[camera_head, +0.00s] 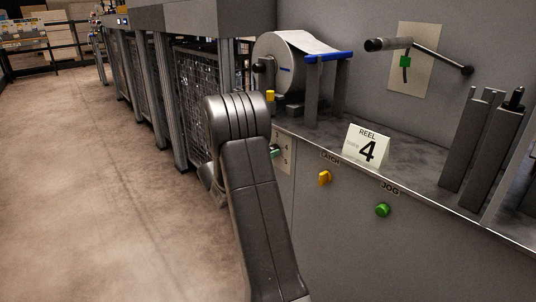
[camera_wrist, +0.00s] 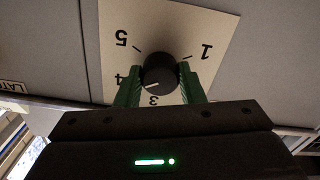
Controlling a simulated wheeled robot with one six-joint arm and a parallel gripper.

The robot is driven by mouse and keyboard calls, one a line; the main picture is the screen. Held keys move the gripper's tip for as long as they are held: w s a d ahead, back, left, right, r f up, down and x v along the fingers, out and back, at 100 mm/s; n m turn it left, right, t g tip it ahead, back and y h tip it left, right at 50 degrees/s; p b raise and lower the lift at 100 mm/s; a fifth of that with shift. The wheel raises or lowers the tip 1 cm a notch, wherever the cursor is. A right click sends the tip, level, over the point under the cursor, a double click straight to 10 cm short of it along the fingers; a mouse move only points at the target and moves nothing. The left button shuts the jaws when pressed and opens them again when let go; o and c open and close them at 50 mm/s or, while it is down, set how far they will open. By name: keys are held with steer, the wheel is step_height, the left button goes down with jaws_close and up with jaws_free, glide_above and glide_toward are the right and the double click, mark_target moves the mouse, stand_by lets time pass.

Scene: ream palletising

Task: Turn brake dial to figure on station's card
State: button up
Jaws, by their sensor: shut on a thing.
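The brake dial (camera_wrist: 159,70) is a round black knob on a pale plate (camera_wrist: 180,22) with black figures, which appear upside down in the wrist view. My gripper (camera_wrist: 161,76) has its two green fingers shut on the knob from both sides. The knob's white mark points to the lower left in that view, between the figures 4 and 3; the finger partly covers the 4. In the head view the card (camera_head: 367,146) reads "REEL 4" and stands on the station's top. There the plate (camera_head: 287,150) shows only partly, beside my arm, which hides most of the dial.
A paper reel (camera_head: 284,62) stands above. Mesh guarding (camera_head: 195,95) lies to the left, with open floor (camera_head: 85,170) beyond.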

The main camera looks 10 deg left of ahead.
steer(key=shift+f, duration=0.15)
steer(key=o, duration=1)
steer(key=p+v, duration=0.3)
steer(key=v, duration=1.1)
steer(key=b+x, duration=0.3)
steer(key=x, duration=1.1)
